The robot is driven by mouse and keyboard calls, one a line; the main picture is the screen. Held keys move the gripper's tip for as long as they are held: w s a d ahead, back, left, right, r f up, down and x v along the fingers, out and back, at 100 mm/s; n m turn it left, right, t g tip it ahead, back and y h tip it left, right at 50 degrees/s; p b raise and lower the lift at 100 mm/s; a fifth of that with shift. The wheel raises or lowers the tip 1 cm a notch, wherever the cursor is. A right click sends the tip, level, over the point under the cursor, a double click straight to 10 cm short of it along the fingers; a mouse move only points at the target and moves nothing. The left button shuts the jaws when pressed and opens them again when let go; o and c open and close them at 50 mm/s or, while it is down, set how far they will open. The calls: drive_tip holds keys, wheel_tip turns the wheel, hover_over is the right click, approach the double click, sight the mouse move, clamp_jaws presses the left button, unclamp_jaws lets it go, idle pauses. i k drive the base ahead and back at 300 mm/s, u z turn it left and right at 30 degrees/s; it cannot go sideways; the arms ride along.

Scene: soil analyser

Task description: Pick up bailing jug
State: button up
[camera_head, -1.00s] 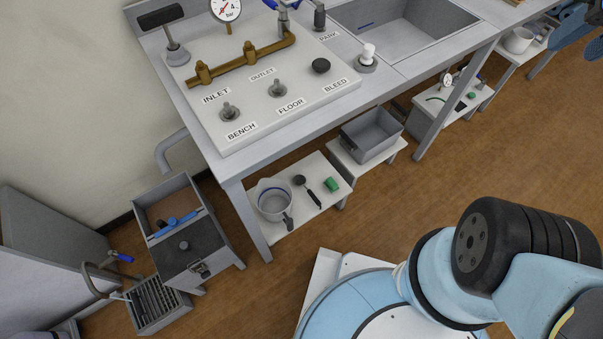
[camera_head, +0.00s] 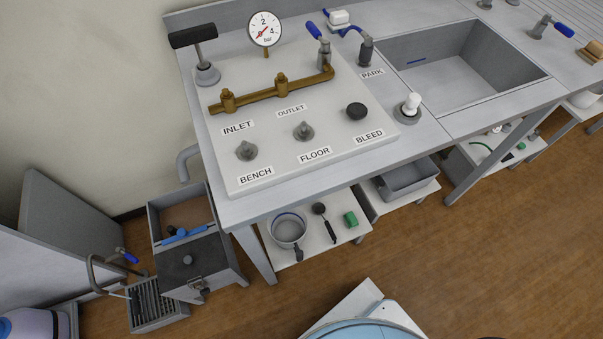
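The jug (camera_head: 288,229), a round grey-white open vessel with a dark handle toward the front, stands upright on a low white shelf (camera_head: 324,241) under the bench. I take it for the bailing jug. The bench edge passes close above it. My gripper is not in view, so I cannot see whether it is open or shut. Part of my blue and white body shows at the bottom edge.
A black brush-like tool (camera_head: 325,221) and a green block (camera_head: 351,219) lie right of the jug. A grey bin (camera_head: 407,180) sits further right. The bench (camera_head: 415,137) overhangs the shelf. A grey box (camera_head: 192,262) stands left. Wooden floor lies open in front.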

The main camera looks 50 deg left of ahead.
sight(288, 229)
drive_tip(key=u, duration=0.1)
drive_tip(key=k, duration=2)
drive_tip(key=u, duration=0.65)
drive_tip(key=i, duration=0.5)
